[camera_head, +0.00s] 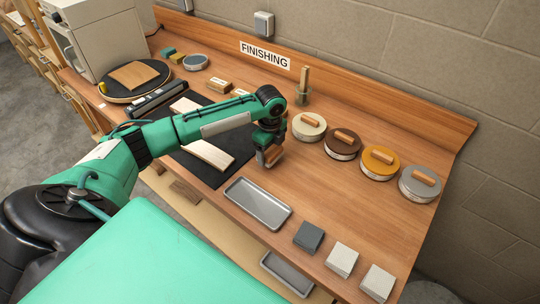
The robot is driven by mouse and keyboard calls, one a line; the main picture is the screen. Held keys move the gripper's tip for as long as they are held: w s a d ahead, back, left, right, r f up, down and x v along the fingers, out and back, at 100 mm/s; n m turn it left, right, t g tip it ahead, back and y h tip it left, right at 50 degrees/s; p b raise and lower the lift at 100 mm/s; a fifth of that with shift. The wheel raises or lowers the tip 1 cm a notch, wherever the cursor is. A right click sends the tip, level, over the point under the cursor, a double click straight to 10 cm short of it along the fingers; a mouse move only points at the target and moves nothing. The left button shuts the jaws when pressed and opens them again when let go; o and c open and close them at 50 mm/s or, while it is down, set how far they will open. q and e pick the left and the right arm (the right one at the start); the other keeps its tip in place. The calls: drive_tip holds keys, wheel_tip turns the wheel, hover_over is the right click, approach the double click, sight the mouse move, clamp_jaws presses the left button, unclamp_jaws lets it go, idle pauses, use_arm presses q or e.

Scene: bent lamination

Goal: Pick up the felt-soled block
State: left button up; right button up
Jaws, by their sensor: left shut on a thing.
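My left gripper (268,153) points down over the bench, near the right edge of the black mat and behind the grey tray. It is shut on a small wood-brown block (272,156), which I take to be the felt-soled block. The jaws cover much of it. Its underside is too small to make out, and I cannot tell whether it touches the bench. My right gripper is out of view.
A black mat (233,170) bears pale wood pieces. A grey metal tray (237,198) lies in front. Several lidded tins, one with an orange lid (380,161), stand right. A dark pad (308,237) lies near the front. Bare bench lies between tray and tins.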

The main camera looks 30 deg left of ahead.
sight(270, 149)
use_arm(q)
wheel_tip(270, 149, up, 18)
drive_tip(key=b, duration=0.3)
drive_tip(key=shift+f, duration=0.15)
